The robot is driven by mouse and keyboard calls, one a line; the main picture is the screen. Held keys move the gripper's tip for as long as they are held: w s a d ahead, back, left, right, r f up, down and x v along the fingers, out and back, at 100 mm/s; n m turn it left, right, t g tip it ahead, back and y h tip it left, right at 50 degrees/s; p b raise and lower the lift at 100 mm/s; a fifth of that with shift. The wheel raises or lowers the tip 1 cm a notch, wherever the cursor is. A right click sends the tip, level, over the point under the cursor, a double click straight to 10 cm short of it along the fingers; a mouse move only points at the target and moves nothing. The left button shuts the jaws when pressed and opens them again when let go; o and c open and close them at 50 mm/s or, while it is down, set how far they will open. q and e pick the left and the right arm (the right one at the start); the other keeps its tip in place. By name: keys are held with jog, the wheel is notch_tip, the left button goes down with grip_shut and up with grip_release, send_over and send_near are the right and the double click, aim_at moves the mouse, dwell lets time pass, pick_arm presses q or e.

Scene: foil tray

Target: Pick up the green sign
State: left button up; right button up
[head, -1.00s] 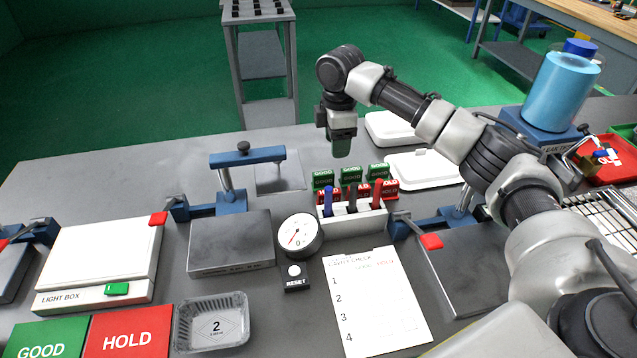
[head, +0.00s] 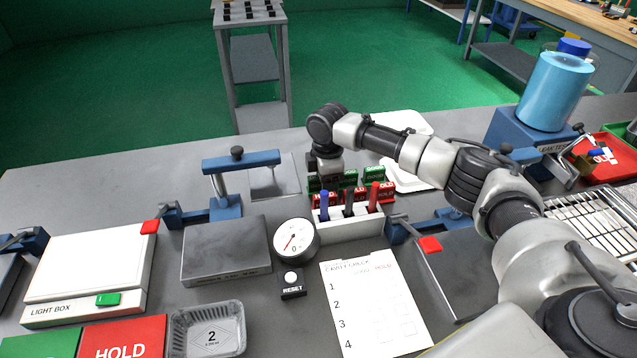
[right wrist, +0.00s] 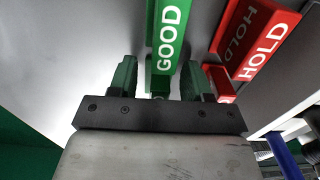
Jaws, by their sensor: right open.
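Several small green GOOD signs (head: 349,179) stand in a row behind red HOLD signs (head: 387,191), behind the white pen holder in the head view. My right gripper (head: 328,182) points down at the left end of the row and hides much of the leftmost green sign. In the right wrist view that green GOOD sign (right wrist: 166,38) lies between the two spread green fingers of the right gripper (right wrist: 163,78), with gaps on both sides. The right gripper is open and holds nothing. My left gripper is not in view.
Red HOLD signs (right wrist: 262,38) stand close beside the right finger in the wrist view. The white pen holder (head: 348,226) with upright pens stands in front of the signs. White lidded boxes (head: 405,122) lie behind. The bench at the left back is clear.

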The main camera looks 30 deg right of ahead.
jog(key=shift+c, duration=0.3)
jog(key=c, duration=0.7)
